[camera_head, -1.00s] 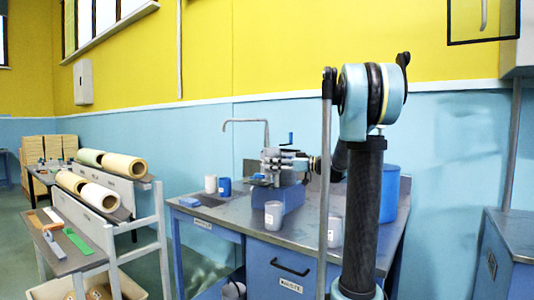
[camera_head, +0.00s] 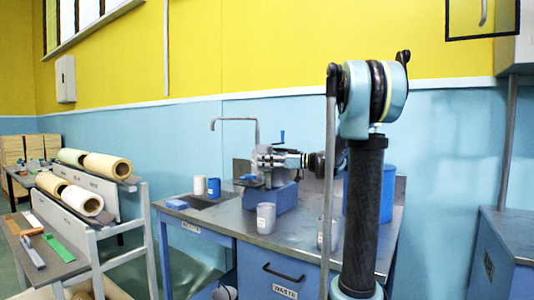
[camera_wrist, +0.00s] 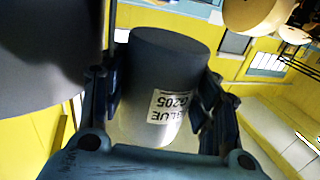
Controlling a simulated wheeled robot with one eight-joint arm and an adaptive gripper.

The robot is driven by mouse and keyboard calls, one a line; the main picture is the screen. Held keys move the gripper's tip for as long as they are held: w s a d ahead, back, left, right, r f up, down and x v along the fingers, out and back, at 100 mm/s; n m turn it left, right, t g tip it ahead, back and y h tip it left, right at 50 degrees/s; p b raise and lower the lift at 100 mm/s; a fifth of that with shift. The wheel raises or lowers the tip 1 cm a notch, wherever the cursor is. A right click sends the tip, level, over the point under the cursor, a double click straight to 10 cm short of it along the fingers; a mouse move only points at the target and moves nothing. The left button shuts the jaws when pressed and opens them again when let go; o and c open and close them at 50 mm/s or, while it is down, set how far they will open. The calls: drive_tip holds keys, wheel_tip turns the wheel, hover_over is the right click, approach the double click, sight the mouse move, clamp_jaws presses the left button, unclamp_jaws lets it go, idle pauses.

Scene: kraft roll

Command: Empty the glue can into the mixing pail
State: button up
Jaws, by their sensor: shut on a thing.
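A grey can (camera_wrist: 158,85) with a white label reading "GLUE G205" sits between the fingers of my gripper (camera_wrist: 160,112) in the wrist view. The label reads upside down there. The can's inside is not visible. In the head view my gripper (camera_head: 296,159) is above the bench, beside a grey machine, and the held can is hard to make out. A large blue round container (camera_head: 388,195) stands at the bench's right end, partly behind my arm. It may be the mixing pail, but I see no label on it.
On the bench (camera_head: 290,236) stand a grey cup (camera_head: 266,218), a white cup (camera_head: 199,186), a blue cup (camera_head: 214,187) and a blue block (camera_head: 176,204). Another pale cup (camera_head: 321,236) is partly hidden by my arm. A roll rack (camera_head: 80,215) stands left.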

sight(266, 147)
drive_tip(key=r, duration=0.1)
drive_tip(key=r+m, duration=0.1)
drive_tip(key=r, duration=0.1)
drive_tip(key=r+m, duration=0.1)
drive_tip(key=r, duration=0.1)
drive_tip(key=shift+w, duration=0.35)
drive_tip(key=shift+w+d+r+m+h+p, duration=0.15)
drive_tip(key=shift+w+r+m+h, duration=0.15)
drive_tip(key=shift+r+m, duration=0.25)
drive_tip(key=shift+w+a+r+m+h+p, duration=0.15)
drive_tip(key=shift+w+r+m+h, duration=0.1)
drive_tip(key=shift+r+m, duration=0.3)
drive_tip(key=shift+w+d+r+m+g+p, duration=0.15)
drive_tip(key=shift+w+r+m+g+p, duration=0.15)
drive_tip(key=shift+w+r+m+p, duration=0.15)
drive_tip(key=shift+w+f+m+p, duration=0.4)
drive_tip(key=shift+m+p, duration=0.1)
drive_tip(key=shift+m, duration=0.25)
drive_tip(key=shift+w+r+m+g+h+p, duration=0.1)
drive_tip(key=shift+r+m+g+h+p, duration=0.2)
drive_tip(key=shift+r+m+p, duration=0.4)
idle(0.4)
drive_tip(key=shift+f+m+g+p, duration=0.3)
drive_tip(key=shift+m+p, duration=0.1)
drive_tip(key=shift+m, duration=0.35)
drive_tip(key=shift+f+m+g+p, duration=0.2)
drive_tip(key=shift+f+m+p, duration=0.15)
drive_tip(key=shift+m, duration=0.4)
idle(1.4)
